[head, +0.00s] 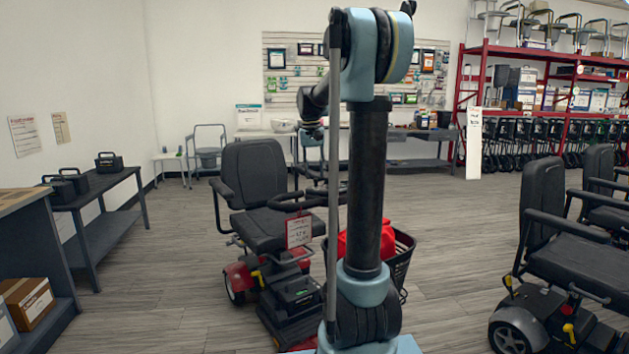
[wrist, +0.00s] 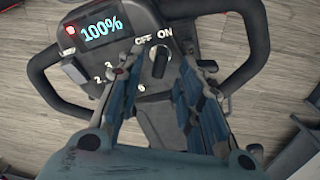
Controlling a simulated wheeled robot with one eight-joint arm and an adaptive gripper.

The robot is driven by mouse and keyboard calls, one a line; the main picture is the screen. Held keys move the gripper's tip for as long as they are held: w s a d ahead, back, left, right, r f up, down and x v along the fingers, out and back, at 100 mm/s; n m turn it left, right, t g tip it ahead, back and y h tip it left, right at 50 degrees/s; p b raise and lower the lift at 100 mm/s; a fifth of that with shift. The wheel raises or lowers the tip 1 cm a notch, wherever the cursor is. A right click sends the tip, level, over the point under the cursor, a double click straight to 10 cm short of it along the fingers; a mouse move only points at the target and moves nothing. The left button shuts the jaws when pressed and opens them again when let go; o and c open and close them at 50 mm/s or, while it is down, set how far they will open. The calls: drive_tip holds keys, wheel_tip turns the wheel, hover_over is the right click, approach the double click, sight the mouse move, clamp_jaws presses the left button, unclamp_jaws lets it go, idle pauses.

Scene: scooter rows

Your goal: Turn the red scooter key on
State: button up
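The red scooter (head: 238,278) stands ahead of me in the head view, with a black seat and a front basket; my arm covers part of it. In the wrist view its console lies below my gripper. The black key knob (wrist: 160,61) sits on the console under the OFF and ON labels, its long side running roughly up and down the picture. Which label it points to is hard to tell. My gripper (wrist: 161,66) is open, with fingers on both sides of the knob and a gap showing on each side.
The console display (wrist: 101,27) reads 100%, with a lit red lamp (wrist: 70,30) beside it. Black handlebars (wrist: 236,75) curve around the console. Other scooters (head: 580,255) stand at right, and a dark bench (head: 95,190) at left. Open floor lies between.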

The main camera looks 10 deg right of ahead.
wheel_tip(320, 180, up, 8)
drive_tip(key=shift+a+r, duration=0.25)
drive_tip(key=shift+a, duration=0.1)
drive_tip(key=shift+w, duration=0.1)
drive_tip(key=s+f+t, duration=0.1)
drive_tip(key=s+f, duration=1.3)
drive_tip(key=s, duration=0.4)
drive_tip(key=s+f+n+t+y, duration=0.1)
drive_tip(key=s+f, duration=1.4)
drive_tip(key=s, duration=0.4)
drive_tip(key=shift+d+f+n, duration=0.2)
drive_tip(key=shift+d+n, duration=0.1)
drive_tip(key=shift+d, duration=0.1)
